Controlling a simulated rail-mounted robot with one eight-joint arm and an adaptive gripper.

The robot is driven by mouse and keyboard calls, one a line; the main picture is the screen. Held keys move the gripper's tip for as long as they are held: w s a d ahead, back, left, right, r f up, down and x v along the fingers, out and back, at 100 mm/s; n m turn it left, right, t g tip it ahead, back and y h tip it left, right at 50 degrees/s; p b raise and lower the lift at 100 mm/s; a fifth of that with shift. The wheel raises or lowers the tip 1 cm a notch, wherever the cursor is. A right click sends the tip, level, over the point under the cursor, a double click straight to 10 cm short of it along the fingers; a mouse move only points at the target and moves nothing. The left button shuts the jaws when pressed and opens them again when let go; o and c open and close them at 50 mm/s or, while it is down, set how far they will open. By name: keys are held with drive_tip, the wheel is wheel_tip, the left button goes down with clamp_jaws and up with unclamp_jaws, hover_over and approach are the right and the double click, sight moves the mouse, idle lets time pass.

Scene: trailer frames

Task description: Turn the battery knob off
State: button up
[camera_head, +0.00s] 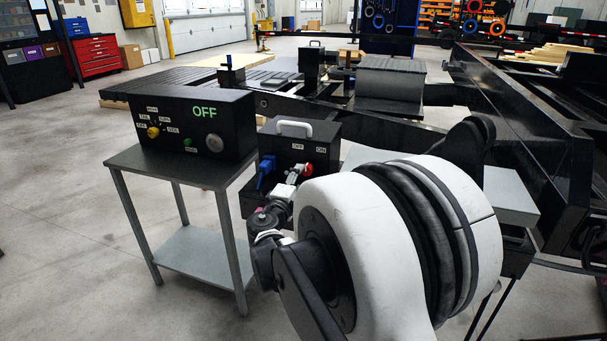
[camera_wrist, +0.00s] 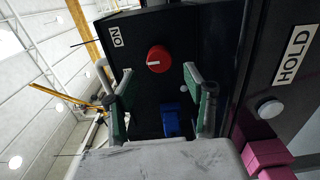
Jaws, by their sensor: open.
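The battery box (camera_head: 325,150) is black with a white handle on top, standing right of the control box. Its red knob (camera_head: 307,169) sits on the front face below small OFF and ON labels. In the wrist view the red knob (camera_wrist: 158,58) is round with a short white mark, and an ON label (camera_wrist: 118,36) is up and left of it. My gripper (camera_wrist: 158,76) is open, with one green-padded finger on each side of the knob's line, apart from it. In the head view my gripper (camera_head: 285,190) is in front of the box, partly hidden by my arm.
A blue connector (camera_head: 266,172) is on the box face left of the knob; it also shows between my fingers (camera_wrist: 171,120). A black control box (camera_head: 200,122) with a green OFF display stands on a grey table (camera_head: 130,158). A HOLD label (camera_wrist: 292,55) is at the wrist view's right.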

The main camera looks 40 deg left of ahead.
drive_tip(key=v, duration=0.6)
drive_tip(key=shift+s, duration=0.25)
drive_tip(key=shift+d, duration=0.1)
